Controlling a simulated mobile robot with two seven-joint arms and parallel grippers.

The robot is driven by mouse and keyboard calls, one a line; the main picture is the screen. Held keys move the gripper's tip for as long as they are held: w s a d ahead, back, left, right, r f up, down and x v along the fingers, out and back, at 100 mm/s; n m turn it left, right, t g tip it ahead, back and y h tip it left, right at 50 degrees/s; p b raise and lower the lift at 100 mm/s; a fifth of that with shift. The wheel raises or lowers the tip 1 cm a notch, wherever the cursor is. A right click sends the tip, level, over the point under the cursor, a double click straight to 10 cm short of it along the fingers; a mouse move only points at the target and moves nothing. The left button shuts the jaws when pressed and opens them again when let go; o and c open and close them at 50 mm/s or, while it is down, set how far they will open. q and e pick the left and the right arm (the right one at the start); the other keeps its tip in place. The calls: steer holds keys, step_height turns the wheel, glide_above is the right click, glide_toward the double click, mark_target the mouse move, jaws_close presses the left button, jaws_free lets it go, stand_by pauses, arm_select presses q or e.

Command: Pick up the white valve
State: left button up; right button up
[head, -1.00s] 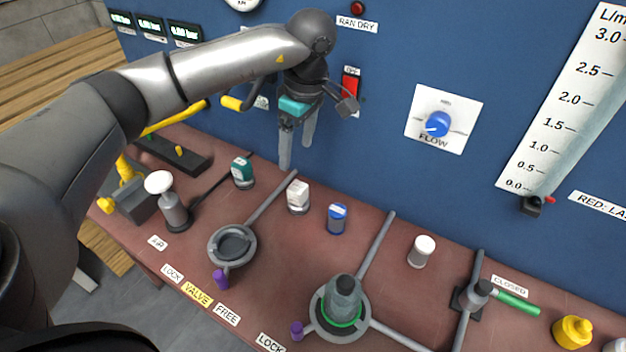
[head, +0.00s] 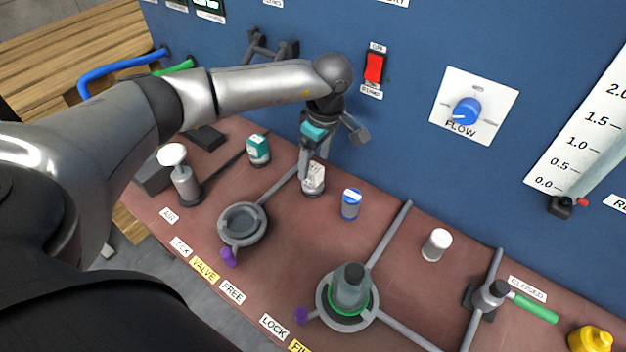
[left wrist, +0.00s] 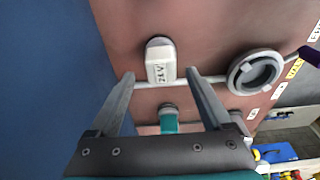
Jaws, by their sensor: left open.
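The white valve (head: 313,182) is a small upright white block with dark lettering, standing on the reddish-brown bench near the blue panel. In the left wrist view the white valve (left wrist: 160,66) lies between and just beyond the two fingertips. My left gripper (head: 311,168) is open at the white valve, and its fingers partly cover it in the head view. In the left wrist view there is a gap on both sides, so the jaws do not hold it. My right gripper is not in view.
A teal valve (head: 258,150) stands to the left and a blue one (head: 351,204) to the right. A round grey holder (head: 243,223) with a pipe is in front. A white-capped cylinder (head: 437,244) stands farther right. The blue panel (head: 420,50) rises close behind.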

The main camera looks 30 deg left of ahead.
mark_target(314, 168)
arm_select(q)
steer(key=f, duration=0.3)
steer(key=shift+a+f, duration=0.2)
steer(key=shift+f, duration=0.2)
jaws_close()
stand_by(0.3)
